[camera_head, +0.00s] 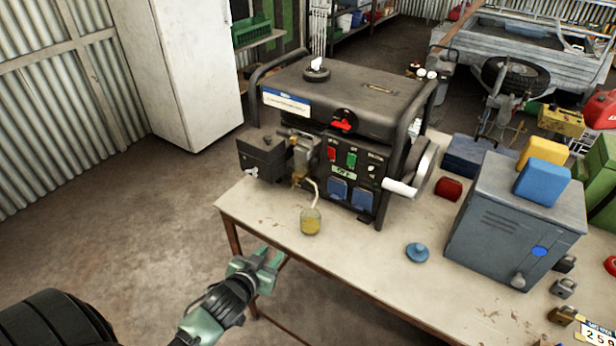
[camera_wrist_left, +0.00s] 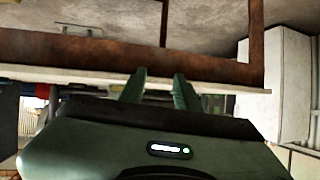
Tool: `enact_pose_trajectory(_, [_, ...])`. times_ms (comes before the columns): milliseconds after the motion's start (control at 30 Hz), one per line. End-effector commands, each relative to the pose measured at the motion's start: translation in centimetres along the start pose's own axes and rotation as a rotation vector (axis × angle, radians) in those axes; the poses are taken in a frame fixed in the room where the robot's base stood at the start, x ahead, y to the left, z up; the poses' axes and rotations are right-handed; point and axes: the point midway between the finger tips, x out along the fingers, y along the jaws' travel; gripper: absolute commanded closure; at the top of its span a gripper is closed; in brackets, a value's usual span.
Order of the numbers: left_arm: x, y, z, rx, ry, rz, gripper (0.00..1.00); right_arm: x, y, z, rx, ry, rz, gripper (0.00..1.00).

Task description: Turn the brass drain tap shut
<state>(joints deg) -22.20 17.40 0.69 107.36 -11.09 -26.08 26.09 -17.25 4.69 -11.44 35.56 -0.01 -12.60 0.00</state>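The brass drain tap (camera_head: 298,179) is small and sits low on the front of the black generator (camera_head: 345,95). A pale hose runs from it down into a glass jar (camera_head: 311,223) with yellow liquid, standing near the table's front edge. The tap's lever position is too small to tell. My left gripper (camera_head: 265,268) is in front of and below the table edge, apart from the tap. In the left wrist view, its two green fingers (camera_wrist_left: 160,88) are apart with nothing between them. The tap cannot be made out there. My right gripper is not in view.
The worktable (camera_head: 390,245) holds a blue knob-like lid (camera_head: 417,252), a grey metal box (camera_head: 515,225) and several padlocks at the right. The generator's white crank handle (camera_head: 399,188) juts forward. Open concrete floor (camera_head: 130,225) lies left of the table.

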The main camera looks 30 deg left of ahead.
Motion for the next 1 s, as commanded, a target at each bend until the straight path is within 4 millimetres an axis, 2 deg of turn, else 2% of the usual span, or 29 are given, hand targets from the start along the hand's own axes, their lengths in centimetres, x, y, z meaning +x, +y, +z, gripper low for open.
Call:
enact_pose_trajectory(33, [-0.7,-0.2,-2.1,-0.003,0.031,-0.001,0.68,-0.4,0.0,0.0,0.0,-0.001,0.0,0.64])
enact_pose_trajectory(100, [-1.3,-0.5,-4.3,-0.01,0.07,-0.003,0.68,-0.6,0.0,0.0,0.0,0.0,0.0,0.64])
enact_pose_trajectory(167, [-0.4,-1.2,-4.6,-0.013,0.114,0.004,0.68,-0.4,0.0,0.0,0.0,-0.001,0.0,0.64])
enact_pose_trajectory(500, [1.1,-3.9,-10.2,-0.03,0.387,0.115,0.68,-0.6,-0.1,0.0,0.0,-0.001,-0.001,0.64])
enact_pose_trajectory(767, [1.3,-4.7,-12.6,-0.034,0.501,0.203,0.68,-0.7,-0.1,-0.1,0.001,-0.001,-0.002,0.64])
enact_pose_trajectory(1000, [4.0,-4.1,-14.4,-0.035,0.504,0.205,0.68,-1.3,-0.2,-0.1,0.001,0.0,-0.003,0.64])
